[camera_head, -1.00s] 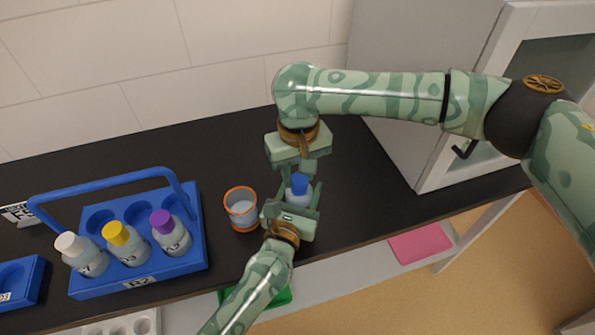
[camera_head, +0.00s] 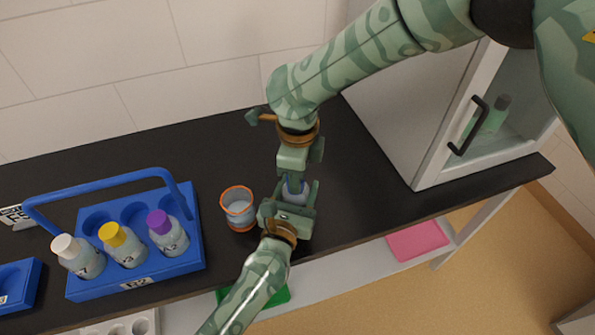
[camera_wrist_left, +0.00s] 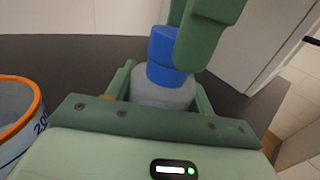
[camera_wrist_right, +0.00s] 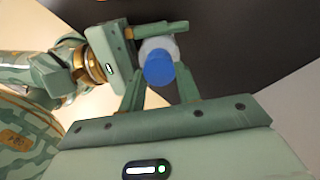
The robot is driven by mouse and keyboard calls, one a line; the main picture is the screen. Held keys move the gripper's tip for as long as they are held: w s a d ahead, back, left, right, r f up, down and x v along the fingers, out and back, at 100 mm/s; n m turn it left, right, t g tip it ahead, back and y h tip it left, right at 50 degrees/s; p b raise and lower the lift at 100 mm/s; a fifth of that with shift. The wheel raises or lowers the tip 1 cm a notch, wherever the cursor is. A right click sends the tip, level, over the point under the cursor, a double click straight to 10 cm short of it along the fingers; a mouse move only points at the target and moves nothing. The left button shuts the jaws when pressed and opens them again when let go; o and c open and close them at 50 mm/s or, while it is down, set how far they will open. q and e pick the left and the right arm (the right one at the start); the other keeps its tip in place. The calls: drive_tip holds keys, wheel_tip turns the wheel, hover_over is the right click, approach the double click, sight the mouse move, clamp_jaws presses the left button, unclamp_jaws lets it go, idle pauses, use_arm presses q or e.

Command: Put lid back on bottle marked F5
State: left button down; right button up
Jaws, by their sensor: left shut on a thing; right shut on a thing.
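A grey-white bottle (camera_head: 295,187) stands between the fingers of my left gripper (camera_head: 289,197), which is shut on it. The left wrist view shows its pale shoulder (camera_wrist_left: 164,93). A blue lid (camera_wrist_left: 163,48) is at the bottle's mouth, and my right gripper (camera_head: 293,173) is shut on this lid from above. In the right wrist view the lid (camera_wrist_right: 159,68) lies between the fingertips, in front of the bottle (camera_wrist_right: 160,45). I cannot tell whether the lid is fully seated. No F5 mark is readable on the bottle.
An orange-rimmed beaker (camera_head: 238,222) stands close left of the bottle. A blue rack (camera_head: 190,255) holds bottles with white, yellow and purple lids. A white cabinet (camera_head: 400,130) with a black handle stands at the right. Black bench top (camera_head: 350,200) is bare between.

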drive_tip(key=shift+a, duration=0.1)
drive_tip(key=o, duration=0.9)
drive_tip(key=shift+r, duration=2.3)
